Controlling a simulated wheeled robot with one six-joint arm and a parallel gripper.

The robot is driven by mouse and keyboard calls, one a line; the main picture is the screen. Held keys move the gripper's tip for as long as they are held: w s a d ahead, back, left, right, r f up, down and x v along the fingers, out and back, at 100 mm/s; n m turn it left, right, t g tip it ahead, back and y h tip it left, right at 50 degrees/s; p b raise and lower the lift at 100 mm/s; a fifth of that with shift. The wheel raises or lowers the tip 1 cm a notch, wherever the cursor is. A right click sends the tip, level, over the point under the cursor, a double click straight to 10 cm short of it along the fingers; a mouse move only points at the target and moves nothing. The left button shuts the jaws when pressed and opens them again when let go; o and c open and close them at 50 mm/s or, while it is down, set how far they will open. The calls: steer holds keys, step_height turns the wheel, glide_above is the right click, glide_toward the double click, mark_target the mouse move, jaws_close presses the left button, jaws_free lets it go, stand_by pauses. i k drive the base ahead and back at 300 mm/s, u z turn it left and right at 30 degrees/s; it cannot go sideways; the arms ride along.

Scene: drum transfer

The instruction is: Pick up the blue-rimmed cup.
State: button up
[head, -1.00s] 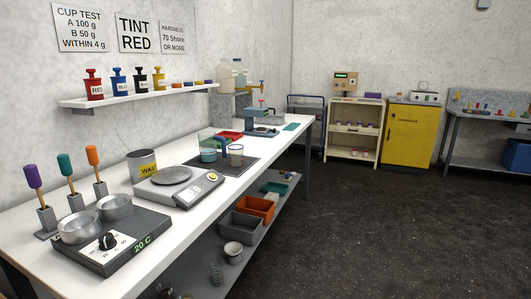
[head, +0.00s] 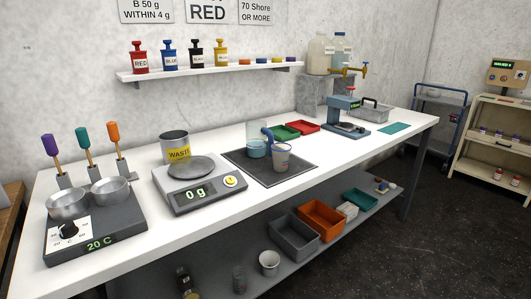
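A pale cup with a bluish rim (head: 281,158) stands upright on the dark mat (head: 290,179) on the white bench. A teal cup (head: 257,150) stands close to its left on the same mat, with a curved blue piece behind it; how the two join is hard to tell. The pale cup looks grey or frosted, and its contents are too small to tell. My gripper is not in view.
A scale (head: 200,187) reading 0 g and a waste pot (head: 174,147) stand left of the mat. A hotplate (head: 95,225) with two bowls is at the bench's left end. Green (head: 285,132) and red trays (head: 303,127) lie behind. The bench front strip is clear.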

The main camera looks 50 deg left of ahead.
mark_target(281, 152)
steer(key=u, duration=0.85)
steer(key=i, duration=1.55)
steer(key=u, duration=0.85)
